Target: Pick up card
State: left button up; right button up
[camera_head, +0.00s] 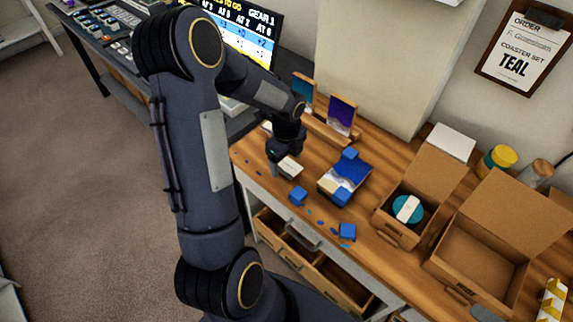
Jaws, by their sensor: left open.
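My left gripper (279,160) points down over the wooden worktop, at its left part. It is open. A small pale, flat piece (291,167), which may be the card, lies right beside its fingers; I cannot tell whether they touch it. The gripper and wrist hide part of the worktop there. Another white card-like sheet (452,142) stands at the back of the small cardboard box. My right gripper is not in view.
The small open box (399,232) holds a teal coaster (408,209) with a white band. A larger open box (478,276) stands right. Drawers (318,274) hang open below.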

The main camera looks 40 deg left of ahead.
pick_arm(q)
jog(key=c, duration=0.8)
jog(key=shift+r, duration=0.15)
